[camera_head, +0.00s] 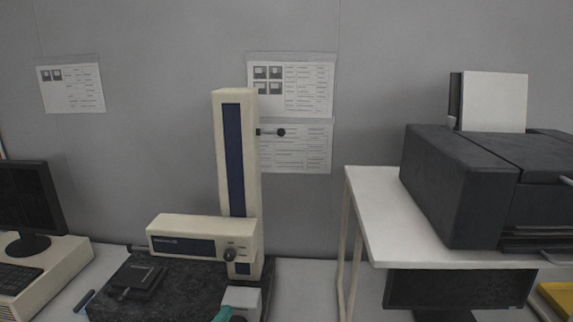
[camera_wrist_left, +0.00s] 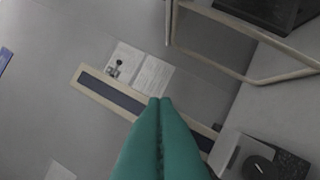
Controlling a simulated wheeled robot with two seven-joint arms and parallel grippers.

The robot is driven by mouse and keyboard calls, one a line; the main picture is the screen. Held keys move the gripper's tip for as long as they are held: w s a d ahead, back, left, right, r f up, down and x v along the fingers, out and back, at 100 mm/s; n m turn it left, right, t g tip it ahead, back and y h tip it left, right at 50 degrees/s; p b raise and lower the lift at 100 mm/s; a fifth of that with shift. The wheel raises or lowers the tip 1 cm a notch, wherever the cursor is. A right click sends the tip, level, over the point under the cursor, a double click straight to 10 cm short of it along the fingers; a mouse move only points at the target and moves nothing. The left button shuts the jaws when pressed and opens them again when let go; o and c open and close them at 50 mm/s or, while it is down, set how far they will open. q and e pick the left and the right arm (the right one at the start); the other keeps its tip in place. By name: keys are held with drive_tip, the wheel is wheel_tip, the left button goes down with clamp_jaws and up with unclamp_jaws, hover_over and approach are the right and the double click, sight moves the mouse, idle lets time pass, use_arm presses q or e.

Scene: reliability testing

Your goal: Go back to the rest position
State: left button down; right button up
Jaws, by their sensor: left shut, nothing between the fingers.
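My left gripper shows in the left wrist view (camera_wrist_left: 160,101) as two teal fingers pressed together, with nothing between them. In the head view only a small teal part of it (camera_head: 222,314) shows at the bottom edge, in front of the testing device (camera_head: 236,150). The device has a tall cream column with a dark blue strip and a horizontal head with a knob. Its column (camera_wrist_left: 100,90) runs diagonally behind the fingertips in the left wrist view. My right gripper is in neither view.
A dark stone-like base (camera_head: 185,275) lies under the device. A white table (camera_head: 375,215) with a black printer (camera_head: 465,185) stands at right, above a dark monitor (camera_head: 455,290). Another monitor (camera_head: 28,200) and a keyboard (camera_head: 15,278) are at left. Papers (camera_head: 72,88) hang on the grey wall.

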use_arm(q)
drive_tip(key=s+a+f+n+g+y, duration=0.6)
drive_tip(key=s+a+f+n+y, duration=0.3)
drive_tip(key=n, duration=0.3)
drive_tip(key=s+f+n+g+h, duration=0.15)
drive_tip(key=s+f+g, duration=0.3)
drive_tip(key=s, duration=0.45)
drive_tip(key=s+f+n+g, duration=0.2)
drive_tip(key=s+f+g, duration=0.25)
drive_tip(key=s, duration=0.35)
wheel_tip(320, 180, down, 27)
drive_tip(key=s+g, duration=0.2)
drive_tip(key=s+a+f+g, duration=0.1)
drive_tip(key=s+a+f, duration=0.1)
drive_tip(key=s+f, duration=1.3)
drive_tip(key=shift+s+f+m, duration=0.15)
drive_tip(key=shift+s+m, duration=0.15)
drive_tip(key=shift+m, duration=0.05)
